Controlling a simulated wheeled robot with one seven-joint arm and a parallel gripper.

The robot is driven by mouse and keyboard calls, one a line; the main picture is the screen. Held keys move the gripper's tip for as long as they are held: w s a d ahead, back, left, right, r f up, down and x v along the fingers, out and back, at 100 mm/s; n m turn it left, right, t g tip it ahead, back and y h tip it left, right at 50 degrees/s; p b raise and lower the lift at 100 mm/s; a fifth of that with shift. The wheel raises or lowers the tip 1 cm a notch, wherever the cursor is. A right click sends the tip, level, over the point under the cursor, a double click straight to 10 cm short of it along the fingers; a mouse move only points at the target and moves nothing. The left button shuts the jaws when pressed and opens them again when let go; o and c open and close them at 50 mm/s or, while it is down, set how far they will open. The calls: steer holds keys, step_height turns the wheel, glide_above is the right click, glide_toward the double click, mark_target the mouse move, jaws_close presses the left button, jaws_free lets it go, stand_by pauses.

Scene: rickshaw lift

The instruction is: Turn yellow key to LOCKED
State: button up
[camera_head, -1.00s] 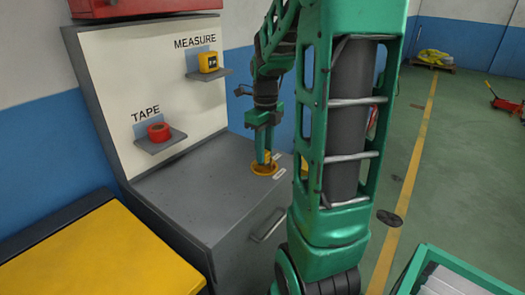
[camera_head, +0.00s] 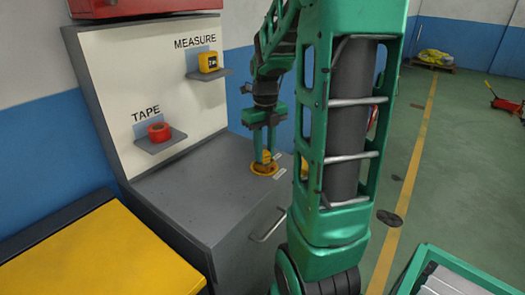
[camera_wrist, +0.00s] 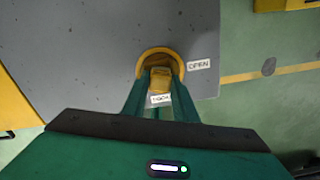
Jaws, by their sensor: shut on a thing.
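The yellow key (camera_head: 266,156) stands in a round yellow ring (camera_head: 262,171) on the grey cabinet top, near its right edge. In the wrist view the key (camera_wrist: 160,77) sits between my two fingertips, inside the ring (camera_wrist: 147,56). My gripper (camera_head: 265,157) points down from above and is shut on the key. An OPEN label (camera_wrist: 199,64) lies right of the ring in the wrist view. A second label (camera_wrist: 160,99), seemingly LOCKED, shows between my fingers and is partly hidden. The key's exact pointing direction is hard to tell.
Behind the cabinet top (camera_head: 200,205) rises a white panel with a red tape (camera_head: 159,132) and a yellow measure (camera_head: 208,62) on small shelves. A yellow-topped bench (camera_head: 95,255) stands at left. A handle (camera_head: 268,228) sticks out of the cabinet front.

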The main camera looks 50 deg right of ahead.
steer(key=shift+m, duration=0.6)
steer(key=o, duration=1.1)
steer(key=shift+r, duration=0.1)
step_height(320, 180, up, 11)
steer(key=shift+f, duration=0.2)
